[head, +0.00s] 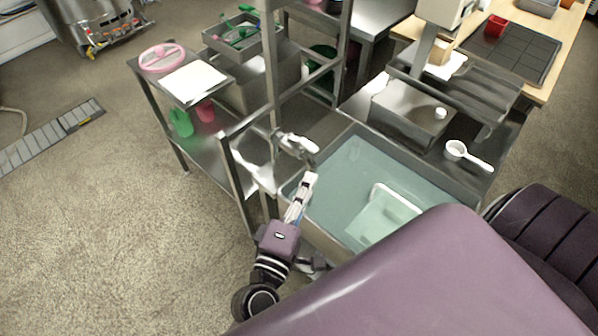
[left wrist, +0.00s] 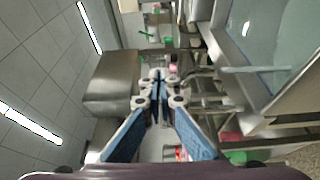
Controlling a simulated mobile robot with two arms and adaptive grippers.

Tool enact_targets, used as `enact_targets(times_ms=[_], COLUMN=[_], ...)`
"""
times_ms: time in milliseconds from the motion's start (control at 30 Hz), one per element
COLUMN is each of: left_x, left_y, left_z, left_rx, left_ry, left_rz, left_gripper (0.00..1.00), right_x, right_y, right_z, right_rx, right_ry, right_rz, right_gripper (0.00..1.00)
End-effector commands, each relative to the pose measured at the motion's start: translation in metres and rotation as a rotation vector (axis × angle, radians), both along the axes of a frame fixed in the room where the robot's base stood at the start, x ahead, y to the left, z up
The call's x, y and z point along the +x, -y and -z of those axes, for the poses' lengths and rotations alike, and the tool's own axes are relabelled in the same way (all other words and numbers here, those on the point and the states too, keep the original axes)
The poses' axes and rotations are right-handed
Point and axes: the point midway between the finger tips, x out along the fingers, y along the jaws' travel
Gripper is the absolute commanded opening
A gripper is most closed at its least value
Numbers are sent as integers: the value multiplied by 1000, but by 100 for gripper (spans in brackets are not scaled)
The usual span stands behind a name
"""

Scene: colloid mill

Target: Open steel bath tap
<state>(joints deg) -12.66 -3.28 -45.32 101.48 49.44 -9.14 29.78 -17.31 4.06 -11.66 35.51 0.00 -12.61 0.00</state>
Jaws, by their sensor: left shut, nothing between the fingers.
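The steel bath (head: 327,163) holds pale blue-green water, with a white-rimmed container (head: 392,198) in it. A steel tap (head: 297,146) stands at the bath's far left corner, and its handle position is too small to tell. My left gripper (head: 309,177) is over the bath's left edge, just in front of and below the tap in the picture, and I cannot tell whether it touches it. In the left wrist view the left gripper (left wrist: 158,82) has its fingertips together with nothing between them. My right gripper is not in view.
A steel rack post (head: 271,75) rises behind the tap. A white ladle (head: 457,150) lies right of the bath. The floor at left is mostly clear.

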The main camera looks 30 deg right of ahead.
Motion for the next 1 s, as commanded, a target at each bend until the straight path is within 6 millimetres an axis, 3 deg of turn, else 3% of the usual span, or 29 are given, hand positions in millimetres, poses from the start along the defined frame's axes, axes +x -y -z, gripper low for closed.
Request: enact_targets(times_ms=[167, 333, 600, 1000], left_x=[-31, -48, -53, -52], left_y=[0, 0, 0, 0], left_z=[2, 1, 0, 1], left_rx=[0, 1, 2, 3], left_ry=[-2, 0, 1, 1], left_rz=[-1, -1, -1, -1], left_gripper=[0, 0, 0, 0], right_x=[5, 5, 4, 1], right_y=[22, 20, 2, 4], right_z=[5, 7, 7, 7], right_rx=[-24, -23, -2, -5], right_ry=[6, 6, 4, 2], right_rz=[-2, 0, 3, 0], right_gripper=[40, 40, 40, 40])
